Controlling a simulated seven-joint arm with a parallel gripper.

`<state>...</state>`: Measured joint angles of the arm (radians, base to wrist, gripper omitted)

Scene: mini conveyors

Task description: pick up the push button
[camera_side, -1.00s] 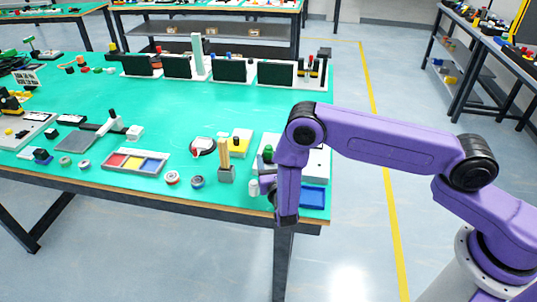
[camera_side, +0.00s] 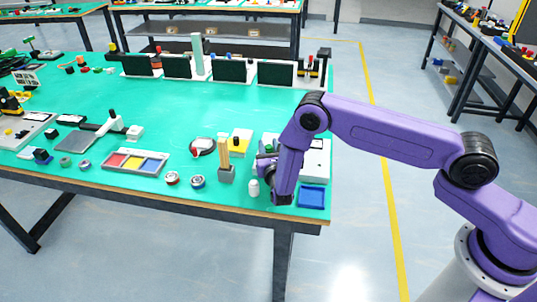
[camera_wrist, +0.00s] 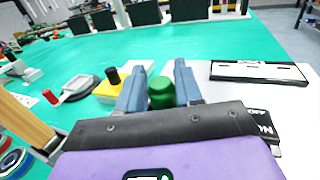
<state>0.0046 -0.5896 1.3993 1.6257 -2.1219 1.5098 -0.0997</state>
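A green cylindrical button (camera_wrist: 161,92) stands on a white panel (camera_wrist: 218,92) in the wrist view. My gripper (camera_wrist: 159,75) has its two blue-grey fingers spread, one on each side of the green button as seen from the wrist. I cannot tell whether the fingertips are level with it or above it; no grip on it shows. A yellow block with a black knob (camera_wrist: 112,76) sits just left of the left finger. In the side view, my gripper (camera_side: 264,158) is low over the table's right front corner, partly hidden by my arm, beside the white panel (camera_side: 315,165).
A wooden-pegged holder (camera_side: 225,160) and a small white cylinder (camera_side: 254,188) stand close left of my gripper. A blue tray (camera_side: 311,197) lies at the table's front right corner. Dark upright panels (camera_side: 231,70) line the back; the middle of the green table is clear.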

